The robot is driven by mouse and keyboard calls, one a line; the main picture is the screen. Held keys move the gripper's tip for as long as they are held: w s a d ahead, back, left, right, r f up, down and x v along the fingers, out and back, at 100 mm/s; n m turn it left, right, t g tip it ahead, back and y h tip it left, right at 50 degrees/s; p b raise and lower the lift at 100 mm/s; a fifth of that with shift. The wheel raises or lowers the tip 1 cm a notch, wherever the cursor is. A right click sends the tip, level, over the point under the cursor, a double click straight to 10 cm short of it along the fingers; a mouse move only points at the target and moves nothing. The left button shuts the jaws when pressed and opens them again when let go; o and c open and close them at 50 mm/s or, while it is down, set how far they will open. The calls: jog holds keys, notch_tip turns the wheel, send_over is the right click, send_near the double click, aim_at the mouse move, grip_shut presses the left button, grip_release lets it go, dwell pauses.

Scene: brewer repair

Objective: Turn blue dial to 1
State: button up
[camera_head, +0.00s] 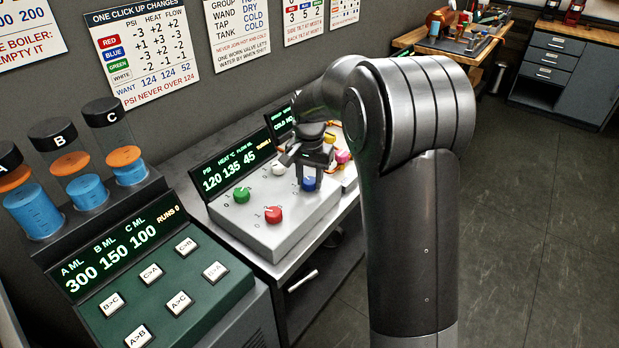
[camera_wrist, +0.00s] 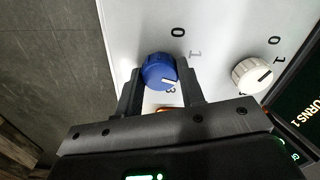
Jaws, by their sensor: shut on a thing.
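The blue dial (camera_head: 309,184) is on the light-grey control panel (camera_head: 262,240), at its right end. My gripper (camera_head: 308,172) reaches down over it. In the wrist view the blue dial (camera_wrist: 160,68) sits between the two fingers of my gripper (camera_wrist: 160,84), which are shut on its sides. The marks 0, 1 and 3 show around the dial; a finger covers part of the scale. The dial's pale pointer line faces the lower right, away from the 0 and nearer the 3; its exact setting is hard to tell.
A white dial (camera_wrist: 252,75) stands beside the blue one. Green (camera_head: 241,194) and red (camera_head: 273,214) dials share the panel. Its display (camera_head: 235,176) reads 120, 135, 45. A green button panel (camera_head: 165,290) with several tubes is at left. More coloured knobs (camera_head: 342,156) lie beyond my gripper.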

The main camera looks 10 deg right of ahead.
aim_at(310, 181)
jog(key=n, duration=0.4)
jog(key=shift+n, duration=1.7)
jog(key=o, duration=1)
notch_tip(310, 181, up, 11)
jog(key=shift+f, duration=0.1)
